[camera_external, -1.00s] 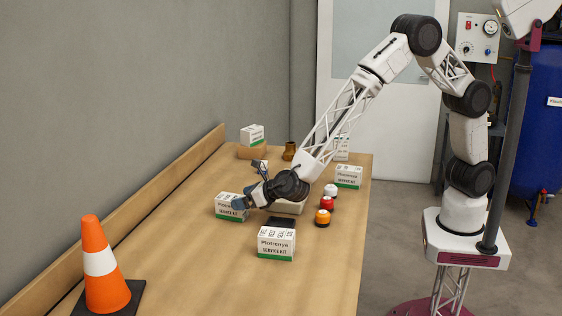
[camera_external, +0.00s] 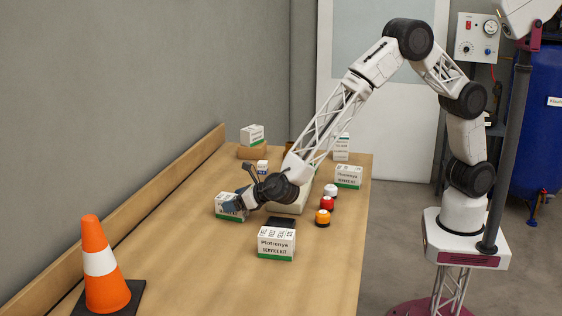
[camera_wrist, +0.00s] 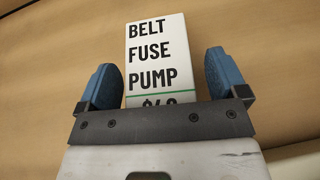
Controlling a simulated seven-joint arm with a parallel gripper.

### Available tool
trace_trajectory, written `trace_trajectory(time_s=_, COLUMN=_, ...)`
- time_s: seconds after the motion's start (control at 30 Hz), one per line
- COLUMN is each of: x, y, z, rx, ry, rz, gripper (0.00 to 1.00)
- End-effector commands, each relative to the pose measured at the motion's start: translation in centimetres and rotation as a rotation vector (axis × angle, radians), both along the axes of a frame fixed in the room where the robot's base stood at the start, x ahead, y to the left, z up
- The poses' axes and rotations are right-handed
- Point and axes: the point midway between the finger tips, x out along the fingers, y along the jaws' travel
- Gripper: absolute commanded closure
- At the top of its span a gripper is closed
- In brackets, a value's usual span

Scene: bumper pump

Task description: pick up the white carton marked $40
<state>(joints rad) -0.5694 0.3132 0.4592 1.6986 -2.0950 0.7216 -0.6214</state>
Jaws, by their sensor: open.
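A white carton (camera_wrist: 155,50) lies between my fingers in the wrist view. Its face reads BELT, FUSE, PUMP, with a green line and a price below that starts "$4"; the rest is cut off by my gripper's bar. My gripper (camera_wrist: 160,82) is open, with one blue finger on each side of the carton and a gap on both sides. In the external view, my gripper (camera_external: 237,202) is at a white carton with a green base (camera_external: 224,211) on the left of the table and partly covers it.
Another carton (camera_external: 276,243) stands nearer the camera, with a dark item behind it. Orange, red and white round knobs (camera_external: 322,217) line the right side. More cartons (camera_external: 348,177) stand farther back. An orange cone (camera_external: 101,265) is at front left. The table's left middle is clear.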

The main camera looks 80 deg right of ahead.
Motion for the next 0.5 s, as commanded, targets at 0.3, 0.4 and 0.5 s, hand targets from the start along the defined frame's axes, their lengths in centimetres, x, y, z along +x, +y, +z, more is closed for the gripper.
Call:
trace_trajectory(time_s=0.3, x=-0.01, y=0.0, z=0.0, rx=0.0, ry=0.0, rz=0.0, gripper=0.48)
trace_trajectory(time_s=0.4, x=-0.01, y=0.0, z=0.0, rx=0.0, ry=0.0, rz=0.0, gripper=0.64)
trace_trajectory(time_s=0.5, x=0.01, y=0.01, z=0.06, rx=0.0, ry=-0.001, rz=0.0, gripper=0.71)
